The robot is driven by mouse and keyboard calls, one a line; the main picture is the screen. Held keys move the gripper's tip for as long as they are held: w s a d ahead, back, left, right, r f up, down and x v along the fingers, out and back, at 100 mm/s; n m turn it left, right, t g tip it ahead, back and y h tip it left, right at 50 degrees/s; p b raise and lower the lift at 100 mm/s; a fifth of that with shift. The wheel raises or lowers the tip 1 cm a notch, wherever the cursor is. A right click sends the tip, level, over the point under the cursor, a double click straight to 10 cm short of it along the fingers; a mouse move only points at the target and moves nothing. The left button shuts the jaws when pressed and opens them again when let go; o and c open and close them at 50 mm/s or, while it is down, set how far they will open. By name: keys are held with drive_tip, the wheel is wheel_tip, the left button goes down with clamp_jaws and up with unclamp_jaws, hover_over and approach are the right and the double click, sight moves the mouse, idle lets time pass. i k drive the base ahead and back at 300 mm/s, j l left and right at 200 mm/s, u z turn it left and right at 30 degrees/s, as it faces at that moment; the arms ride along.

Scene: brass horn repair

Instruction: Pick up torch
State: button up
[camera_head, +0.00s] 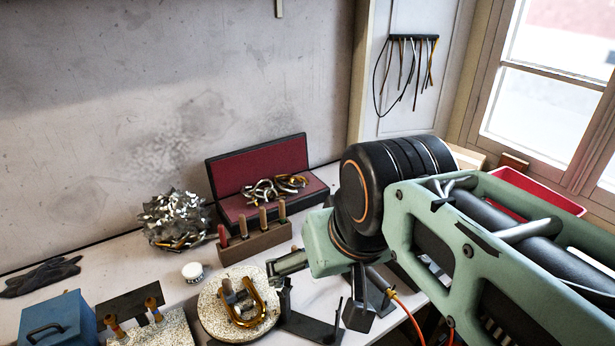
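The torch's body is mostly hidden by my arm and gripper.
A round speckled board (211,312) with a curved brass tube (262,308) lies left of the gripper. A black bracket (310,327) stands close by. Behind are a wooden tool block (255,240) and an open red-lined case (235,209). A red tray (540,190) is at right.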

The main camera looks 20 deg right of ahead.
sight(378, 282)
drive_tip(key=z, duration=0.75)
drive_tip(key=l+u, duration=0.35)
drive_tip(key=i+l+u, duration=0.1)
drive_tip(key=u, duration=0.2)
drive_tip(key=l+u, duration=0.35)
drive_tip(key=k+u, duration=0.2)
drive_tip(key=i+l, duration=0.2)
